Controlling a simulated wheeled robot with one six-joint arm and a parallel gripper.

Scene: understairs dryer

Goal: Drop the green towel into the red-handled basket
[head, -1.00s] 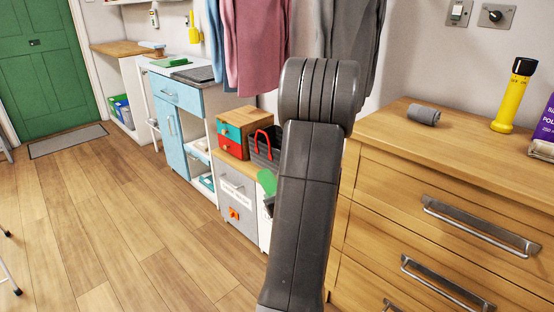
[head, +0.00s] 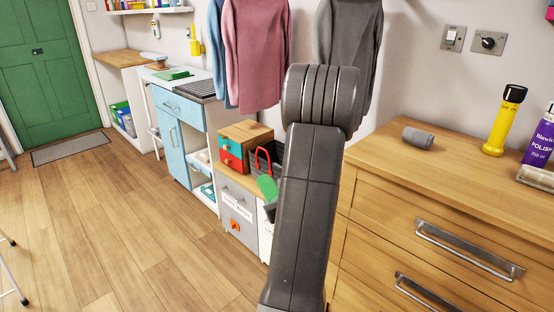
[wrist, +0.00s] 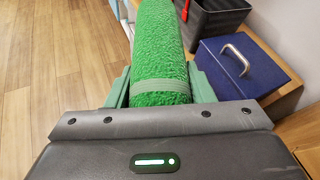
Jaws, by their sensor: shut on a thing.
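The green towel (wrist: 160,55) is rolled up with a pale band around it. My gripper (wrist: 160,90) is shut on the green towel, with a finger on each side in the wrist view. In the head view the towel (head: 267,188) shows in front of the basket, partly hidden by my arm. The red-handled basket (head: 254,163) is dark and stands on a low cabinet, its right part hidden by my arm. In the wrist view the basket (wrist: 215,18) is at the top, just right of the towel's far end, its red handle partly in view.
A blue box with a metal handle (wrist: 240,70) stands right of the towel in the wrist view. A small red and teal drawer box (head: 243,147) is left of the basket. A wooden drawer unit (head: 440,185) holds a grey roll (head: 418,138) and yellow torch (head: 504,120).

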